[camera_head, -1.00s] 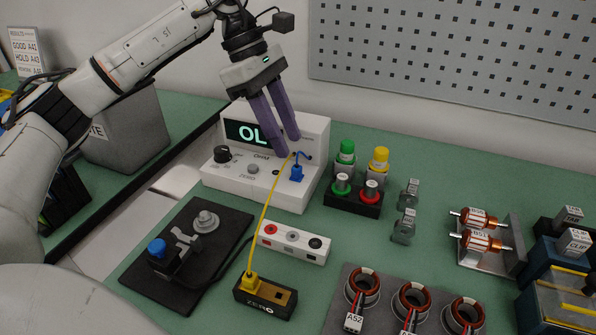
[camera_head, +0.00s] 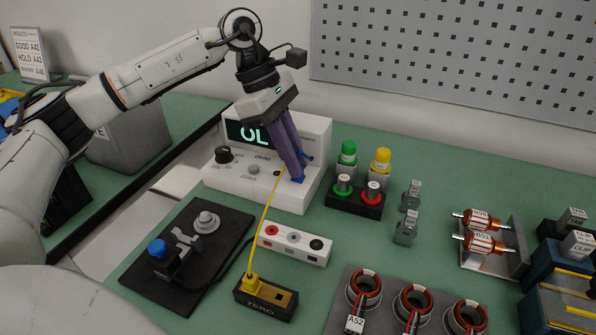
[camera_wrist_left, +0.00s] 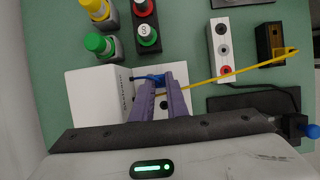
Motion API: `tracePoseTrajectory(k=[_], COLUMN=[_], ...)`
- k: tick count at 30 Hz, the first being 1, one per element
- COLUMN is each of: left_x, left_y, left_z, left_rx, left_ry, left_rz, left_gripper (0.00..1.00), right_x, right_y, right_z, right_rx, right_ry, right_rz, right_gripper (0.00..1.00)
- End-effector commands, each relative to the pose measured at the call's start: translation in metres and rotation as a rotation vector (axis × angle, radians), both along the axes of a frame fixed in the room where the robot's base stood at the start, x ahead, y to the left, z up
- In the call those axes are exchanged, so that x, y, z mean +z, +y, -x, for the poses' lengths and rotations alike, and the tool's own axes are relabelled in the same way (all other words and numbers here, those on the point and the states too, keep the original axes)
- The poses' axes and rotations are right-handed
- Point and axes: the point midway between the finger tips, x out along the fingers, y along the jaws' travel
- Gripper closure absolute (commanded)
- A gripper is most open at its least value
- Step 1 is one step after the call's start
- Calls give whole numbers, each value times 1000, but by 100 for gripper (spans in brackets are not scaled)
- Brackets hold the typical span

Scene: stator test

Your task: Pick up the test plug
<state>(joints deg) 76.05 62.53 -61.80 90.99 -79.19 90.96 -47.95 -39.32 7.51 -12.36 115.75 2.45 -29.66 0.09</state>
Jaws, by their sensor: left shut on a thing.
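The small blue plug (camera_head: 301,180) with its blue lead sits at the front right of the white ohm meter (camera_head: 262,188). My left gripper (camera_head: 295,173) reaches down over it, its purple fingers closed on the plug. In the left wrist view the fingertips (camera_wrist_left: 163,79) are around the plug, and the blue lead (camera_wrist_left: 148,77) shows beside them. The fingers hide most of the plug. A yellow plug (camera_head: 252,283) stands in the black ZERO block (camera_head: 266,297), with a yellow lead running up to the meter. My right gripper is not in view.
A white three-socket strip (camera_head: 294,244) and a black fixture plate (camera_head: 190,282) lie in front of the meter. Green and yellow capped posts (camera_head: 348,153) stand to its right. Copper rings and rotors are farther right. The yellow lead passes close to my fingers.

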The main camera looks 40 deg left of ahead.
Motion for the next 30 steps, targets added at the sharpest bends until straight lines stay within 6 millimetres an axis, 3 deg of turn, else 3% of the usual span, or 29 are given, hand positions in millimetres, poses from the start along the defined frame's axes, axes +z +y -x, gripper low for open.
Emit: tracePoseTrajectory(k=[8,21,30], left_x=[12,92,101], left_y=[0,-1,0], left_z=[-1,-1,0], left_rx=[0,0,0], left_ry=[-4,-3,0], left_rz=[1,2,0], left_gripper=[100,100,100], right_x=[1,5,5], right_y=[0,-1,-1], right_z=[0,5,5], right_rx=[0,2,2], right_ry=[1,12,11], right_rz=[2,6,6], right_gripper=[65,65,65])
